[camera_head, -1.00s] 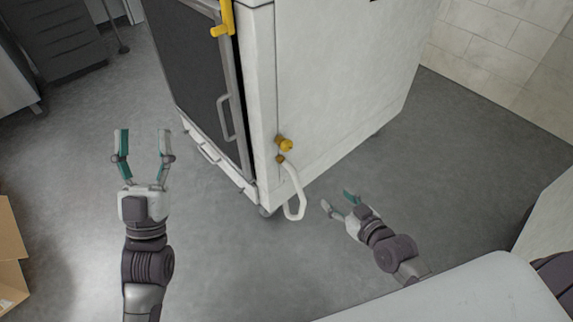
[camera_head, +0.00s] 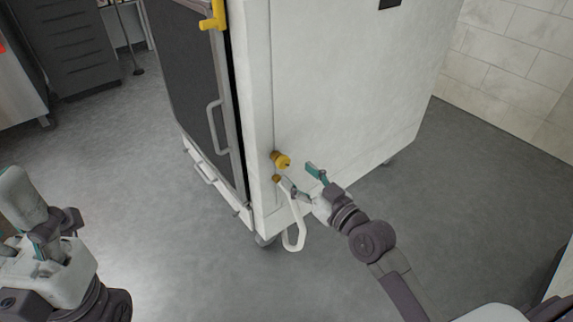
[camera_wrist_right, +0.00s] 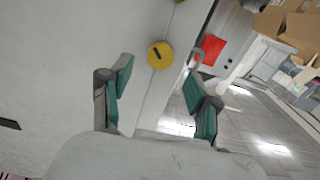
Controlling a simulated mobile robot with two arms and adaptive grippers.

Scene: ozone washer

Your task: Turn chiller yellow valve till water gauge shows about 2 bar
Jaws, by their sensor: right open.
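The yellow valve knob (camera_head: 282,161) is on the lower front corner of the white chiller cabinet (camera_head: 340,80). In the right wrist view the round yellow knob (camera_wrist_right: 160,55) has a dark slot mark and lies ahead, between my open fingers. My right gripper (camera_head: 300,178) is open and empty, just right of and below the knob, apart from it. My left gripper (camera_head: 42,215) is at the lower left, far from the cabinet; its fingers are seen too steeply to tell their opening. I see no water gauge in these views.
A white looped hose (camera_head: 294,236) hangs from a smaller yellow fitting (camera_head: 276,179) below the knob, close to my right gripper. Grey floor (camera_head: 160,230) is clear between my left arm and the cabinet.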

